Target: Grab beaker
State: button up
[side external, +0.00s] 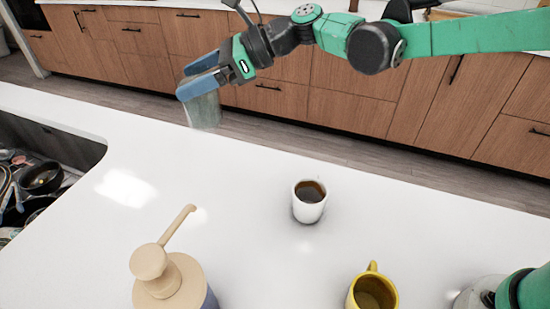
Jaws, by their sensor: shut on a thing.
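A clear, see-through beaker (205,112) hangs from my gripper (196,82) in the upper left of the side external view. The blue fingers are shut on the beaker's upper part and hide its rim. Its lower part shows beneath the fingers. The beaker appears raised above the far edge of the white counter, against the wooden cabinets behind. Whether anything is inside it cannot be told.
A white cup (309,203) of dark liquid stands mid-counter. A yellow mug (372,291) and a beige-topped pump dispenser (168,272) stand at the front. A sink with pans (42,178) is at the left. The white counter (240,185) is clear between them.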

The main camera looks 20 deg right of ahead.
jog(key=shift+r, duration=2.55)
